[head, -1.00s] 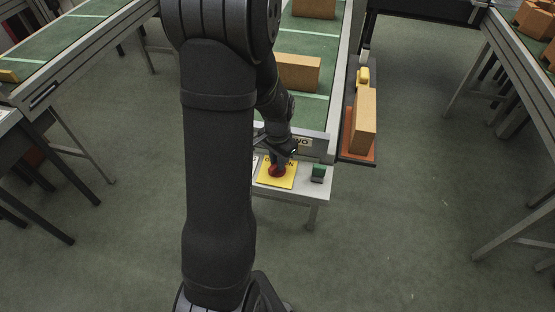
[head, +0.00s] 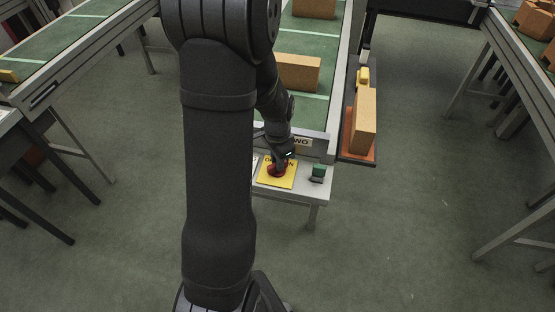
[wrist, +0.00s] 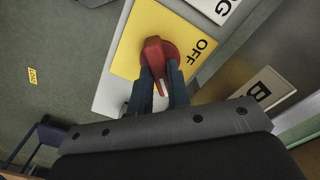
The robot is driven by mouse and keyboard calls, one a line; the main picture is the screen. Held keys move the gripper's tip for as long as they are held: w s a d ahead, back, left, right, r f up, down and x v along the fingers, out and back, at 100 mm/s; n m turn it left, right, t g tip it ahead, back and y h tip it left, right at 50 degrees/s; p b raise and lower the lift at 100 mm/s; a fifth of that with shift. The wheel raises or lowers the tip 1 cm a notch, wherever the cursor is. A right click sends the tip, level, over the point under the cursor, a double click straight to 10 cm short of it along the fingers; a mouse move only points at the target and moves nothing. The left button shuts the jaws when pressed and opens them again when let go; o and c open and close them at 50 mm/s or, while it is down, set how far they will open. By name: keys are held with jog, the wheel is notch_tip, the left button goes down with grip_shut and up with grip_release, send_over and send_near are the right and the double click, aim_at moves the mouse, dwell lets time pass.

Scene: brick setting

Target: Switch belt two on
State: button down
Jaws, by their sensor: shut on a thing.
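A red rotary switch (wrist: 157,58) sits on a yellow plate (wrist: 135,36) and shows in the wrist view with the word OFF beside it. In the head view the red switch (head: 272,171) and its yellow plate (head: 278,183) are on a small grey stand at the end of the belt whose sign (head: 301,142) ends in "WO". My gripper (wrist: 161,88) is shut on the red switch handle, one finger on each side. A white mark shows on the handle between the fingers. My gripper partly hides the switch in the head view.
Boxes (head: 298,72) rest on the green belt behind. A tall box (head: 365,122) stands on an orange base to the right. Open floor lies around the stand.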

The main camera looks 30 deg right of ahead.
jog(key=c, duration=1.4)
grip_release()
jog(key=shift+o, duration=0.2)
notch_tip(320, 180, up, 18)
jog(key=shift+f, duration=0.25)
notch_tip(320, 180, down, 18)
jog(key=shift+r, duration=0.25)
